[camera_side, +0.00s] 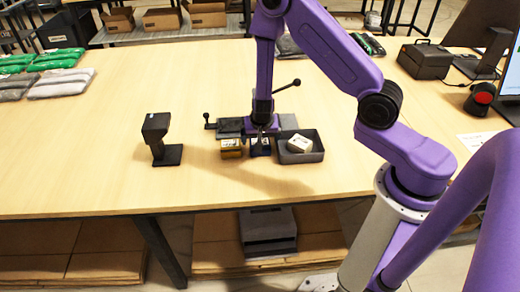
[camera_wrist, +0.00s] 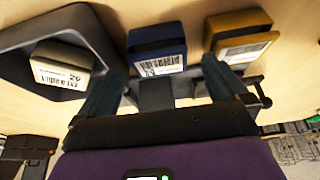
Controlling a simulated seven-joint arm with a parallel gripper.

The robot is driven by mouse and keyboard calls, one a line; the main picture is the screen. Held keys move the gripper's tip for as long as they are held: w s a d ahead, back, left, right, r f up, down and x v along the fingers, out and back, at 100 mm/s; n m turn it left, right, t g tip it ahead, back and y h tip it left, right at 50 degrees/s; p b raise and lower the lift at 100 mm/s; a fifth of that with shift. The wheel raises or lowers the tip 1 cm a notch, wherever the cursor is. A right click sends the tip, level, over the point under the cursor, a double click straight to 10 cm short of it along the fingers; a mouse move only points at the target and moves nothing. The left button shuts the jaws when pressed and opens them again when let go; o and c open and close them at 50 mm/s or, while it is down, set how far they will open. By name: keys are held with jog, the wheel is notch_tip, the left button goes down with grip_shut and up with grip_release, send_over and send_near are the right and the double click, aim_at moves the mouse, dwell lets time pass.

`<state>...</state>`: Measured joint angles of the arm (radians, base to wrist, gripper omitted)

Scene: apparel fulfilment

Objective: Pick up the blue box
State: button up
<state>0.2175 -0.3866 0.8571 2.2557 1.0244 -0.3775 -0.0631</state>
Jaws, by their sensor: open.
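The blue box (camera_side: 260,149) lies on the table between a yellow box (camera_side: 231,151) and a dark tray (camera_side: 313,155). In the wrist view the blue box (camera_wrist: 157,42) has a white barcode label on its near face, and the yellow box (camera_wrist: 238,42) is right of it. My gripper (camera_side: 262,131) is over the blue box, partly covering it. In the wrist view my gripper (camera_wrist: 163,78) is open, its two fingers spread to either side of the blue box. I cannot tell how far the fingertips are above the table.
A white box (camera_side: 299,144) sits in the dark tray. A black scanner stand (camera_side: 158,140) is to the left. Green and grey packets (camera_side: 60,75) lie at the far left. A black case (camera_side: 424,60) stands at the right. The table front is clear.

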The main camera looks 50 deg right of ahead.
jog(key=x, duration=0.4)
jog(key=shift+s, duration=0.2)
jog(key=shift+w+d+f, duration=0.1)
jog(key=shift+w+f, duration=0.1)
jog(key=shift+f, duration=0.2)
jog(key=c, duration=1.3)
jog(key=shift+r, duration=0.15)
